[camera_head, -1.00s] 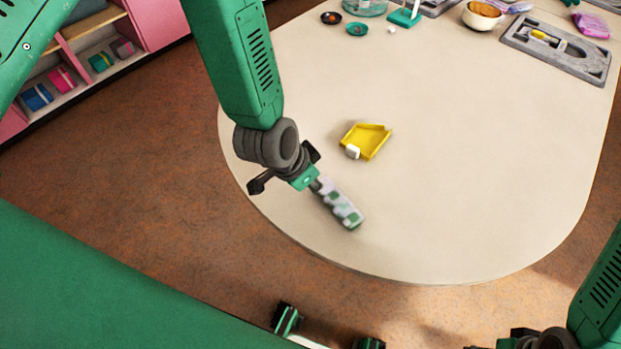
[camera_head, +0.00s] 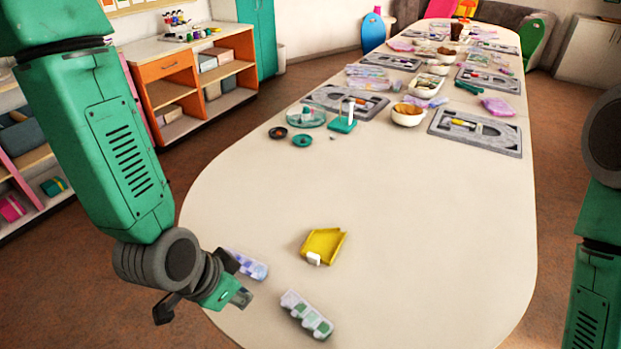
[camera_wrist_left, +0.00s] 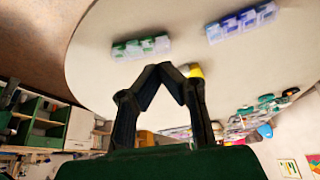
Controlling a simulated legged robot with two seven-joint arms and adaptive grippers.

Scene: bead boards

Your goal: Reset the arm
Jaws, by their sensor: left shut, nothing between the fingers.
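My left gripper (camera_head: 240,297) is at the near left edge of the table, its fingers shut and empty. In the left wrist view its fingertips (camera_wrist_left: 163,68) meet in a peak. A green-and-white segmented strip (camera_head: 306,314) lies on the table just right of the gripper, apart from it; it also shows in the left wrist view (camera_wrist_left: 140,47). A blue-purple and white strip (camera_head: 249,265) lies partly hidden behind the gripper and shows whole in the left wrist view (camera_wrist_left: 240,22). My right arm (camera_head: 592,290) is at the right edge; its gripper is out of view.
A yellow tray (camera_head: 328,241) with a white block at its near edge lies on the long cream table (camera_head: 430,220). Grey boards (camera_head: 478,145), bowls (camera_head: 407,116) and a green stand (camera_head: 342,125) fill the far part. The near right tabletop is clear.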

